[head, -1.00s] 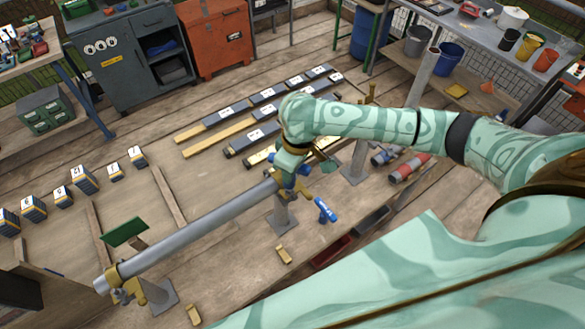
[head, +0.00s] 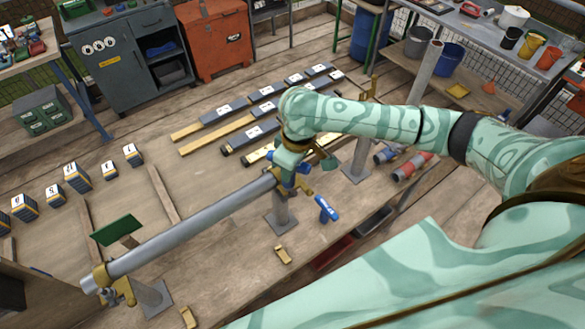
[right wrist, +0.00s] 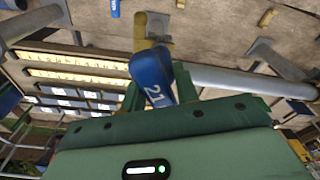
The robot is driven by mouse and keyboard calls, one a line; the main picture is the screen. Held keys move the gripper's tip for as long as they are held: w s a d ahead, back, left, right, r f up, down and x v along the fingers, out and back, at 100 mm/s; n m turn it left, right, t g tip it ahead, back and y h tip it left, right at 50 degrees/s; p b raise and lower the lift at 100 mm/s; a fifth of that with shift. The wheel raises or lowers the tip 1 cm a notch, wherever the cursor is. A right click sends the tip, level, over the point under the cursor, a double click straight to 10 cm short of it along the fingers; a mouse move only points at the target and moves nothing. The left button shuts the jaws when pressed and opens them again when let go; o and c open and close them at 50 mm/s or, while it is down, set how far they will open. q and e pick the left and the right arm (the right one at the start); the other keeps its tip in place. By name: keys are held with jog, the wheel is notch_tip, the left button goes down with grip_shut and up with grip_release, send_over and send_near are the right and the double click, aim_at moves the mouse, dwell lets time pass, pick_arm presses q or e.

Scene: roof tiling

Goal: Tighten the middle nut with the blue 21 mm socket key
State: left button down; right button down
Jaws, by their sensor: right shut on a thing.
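The blue socket key marked 21 (right wrist: 152,75) is held between the green fingers of my right gripper (right wrist: 158,92). Its far end is at a brass clamp fitting (right wrist: 152,44) in the right wrist view; whether it sits on a nut there cannot be told. In the head view my right gripper (head: 288,160) is over the right part of the grey pipe (head: 195,228), by brass clamp parts (head: 301,189). The middle nut itself is hidden. A second blue key (head: 326,208) is right of the clamp. My left gripper is not in view.
Another brass clamp (head: 112,284) holds the pipe's left end, near a green plate (head: 117,229). Numbered blocks (head: 77,177) lie at left, labelled bars (head: 215,115) behind.

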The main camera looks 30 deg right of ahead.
jog(key=f+m+b, duration=0.1)
jog(key=m, duration=0.1)
jog(key=f+m+b, duration=0.1)
jog(key=m+b, duration=0.1)
jog(key=shift+a+b, duration=0.2)
jog(key=shift+b, duration=0.1)
jog(key=shift+r+m+b, duration=0.15)
jog(key=shift+m+b, duration=0.2)
jog(key=shift+m, duration=0.15)
jog(key=shift+r+p, duration=0.25)
jog(key=shift+p, duration=0.2)
jog(key=shift+m+h+p, duration=0.3)
jog(key=shift+p, duration=0.35)
jog(key=shift+r+m+p, duration=0.1)
jog(key=shift+m+p, duration=0.3)
jog(key=shift+p, duration=0.4)
jog(key=shift+a+m+p, duration=0.2)
jog(key=shift+m+p, duration=1)
jog(key=shift+p, duration=1.3)
jog(key=shift+a+m+p, duration=0.15)
jog(key=shift+m+p, duration=1.05)
jog(key=shift+p, duration=1.3)
jog(key=shift+a+m+h+p, duration=0.1)
jog(key=shift+m+h+p, duration=0.2)
jog(key=shift+m+p, duration=0.9)
jog(key=shift+p, duration=0.35)
jog(key=shift+w+a+f+m, duration=0.1)
jog(key=shift+f+m, duration=0.1)
jog(key=shift+m, duration=0.5)
